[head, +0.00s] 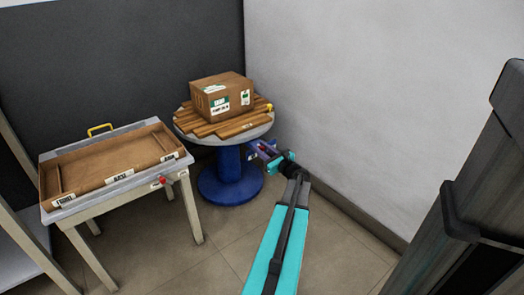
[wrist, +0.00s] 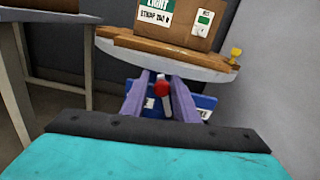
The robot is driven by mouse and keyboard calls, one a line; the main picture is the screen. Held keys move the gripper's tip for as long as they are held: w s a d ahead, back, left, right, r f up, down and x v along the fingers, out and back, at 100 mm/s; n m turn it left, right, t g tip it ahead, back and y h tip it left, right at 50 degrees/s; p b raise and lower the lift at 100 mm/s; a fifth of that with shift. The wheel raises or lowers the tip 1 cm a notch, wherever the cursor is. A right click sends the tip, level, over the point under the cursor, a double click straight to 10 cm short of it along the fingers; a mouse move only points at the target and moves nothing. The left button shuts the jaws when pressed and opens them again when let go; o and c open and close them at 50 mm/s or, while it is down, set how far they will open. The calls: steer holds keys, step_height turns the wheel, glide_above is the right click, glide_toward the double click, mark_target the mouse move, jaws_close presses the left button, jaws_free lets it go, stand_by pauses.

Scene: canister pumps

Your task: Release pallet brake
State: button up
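In the wrist view a red ball knob (wrist: 162,88) on a short grey stem shows between the two purple fingers of my gripper (wrist: 161,80), below the round table's edge. The fingers stand apart with a gap around the knob; I cannot tell whether either one touches it. Wooden slats of a pallet (head: 208,128) lie on the round table, with a labelled cardboard box (head: 215,98) on top.
A yellow knob (wrist: 236,55) sits on the round table's right edge. To the left, a small table (head: 196,222) carries a labelled wooden tray (head: 120,178), a yellow handle (head: 100,129) and a red knob (head: 162,180). A white wall (head: 370,100) is close on the right.

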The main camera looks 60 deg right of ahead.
steer(key=shift+o, duration=0.7)
steer(key=shift+s+d, duration=0.1)
steer(key=shift+s, duration=0.1)
steer(key=shift+s+a, duration=0.25)
steer(key=shift+s, duration=0.3)
steer(key=p+v, duration=0.3)
steer(key=v, duration=0.9)
steer(key=shift+s+a, duration=0.15)
steer(key=shift+a, duration=0.05)
